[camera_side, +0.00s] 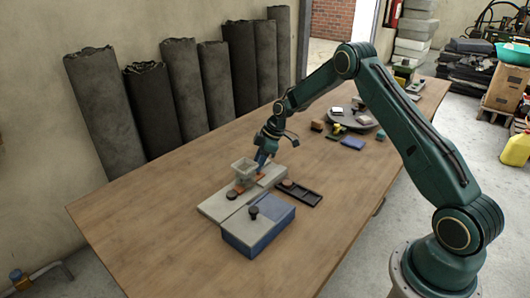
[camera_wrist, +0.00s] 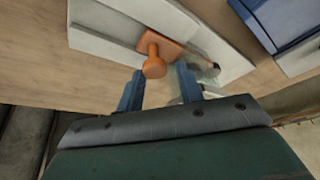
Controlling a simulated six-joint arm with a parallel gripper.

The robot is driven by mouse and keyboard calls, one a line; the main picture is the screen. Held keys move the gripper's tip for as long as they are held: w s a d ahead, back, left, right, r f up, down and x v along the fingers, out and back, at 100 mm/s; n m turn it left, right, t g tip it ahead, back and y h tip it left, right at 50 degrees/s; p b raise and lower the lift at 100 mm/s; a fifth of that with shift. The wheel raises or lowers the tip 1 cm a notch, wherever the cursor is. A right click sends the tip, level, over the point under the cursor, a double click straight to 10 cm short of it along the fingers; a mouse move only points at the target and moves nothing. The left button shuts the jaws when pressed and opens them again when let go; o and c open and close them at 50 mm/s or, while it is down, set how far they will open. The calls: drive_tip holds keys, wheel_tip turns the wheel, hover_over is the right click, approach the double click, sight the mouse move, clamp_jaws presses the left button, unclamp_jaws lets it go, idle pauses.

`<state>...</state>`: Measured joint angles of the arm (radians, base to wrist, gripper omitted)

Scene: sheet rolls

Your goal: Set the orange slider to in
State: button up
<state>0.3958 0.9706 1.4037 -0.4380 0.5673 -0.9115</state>
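The orange slider (camera_wrist: 172,48) is a flat plate with a round upright knob (camera_wrist: 153,66), set on a pale grey base (camera_wrist: 103,40). In the side view a bit of its orange (camera_side: 262,176) shows below my gripper (camera_side: 264,160), and the grey base (camera_side: 215,207) lies on the table. In the wrist view my gripper (camera_wrist: 160,72) is open, with its blue fingers apart on either side of the knob's near end. I cannot tell whether either finger touches the knob. A clear open box (camera_side: 243,170) stands beside the slider on the base.
A blue box with a grey top and dark knob (camera_side: 258,222) stands in front of the base. A dark compartment tray (camera_side: 306,195) lies to the right. A round tray with small items (camera_side: 340,118) and a blue block (camera_side: 352,143) are farther back. The table's left front is clear.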

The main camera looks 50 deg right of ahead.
drive_tip(key=shift+o, duration=0.7)
drive_tip(key=shift+d, duration=0.1)
drive_tip(key=shift+d, duration=0.9)
drive_tip(key=d, duration=0.6)
drive_tip(key=shift+s+d+r, duration=0.1)
drive_tip(key=shift+d+r, duration=0.1)
drive_tip(key=shift+r, duration=0.1)
drive_tip(key=v, duration=1.3)
drive_tip(key=s+a+r+m+h, duration=0.1)
drive_tip(key=s+a+r, duration=0.3)
drive_tip(key=a+r, duration=0.4)
drive_tip(key=s+a+r+m+h, duration=0.1)
drive_tip(key=s+a+r+m, duration=0.1)
drive_tip(key=s+a+r, duration=0.3)
drive_tip(key=shift+s+a+r+m+t, duration=0.25)
drive_tip(key=shift+a+r+m+t, duration=0.05)
drive_tip(key=shift+a+r, duration=1.2)
drive_tip(key=shift+d, duration=0.15)
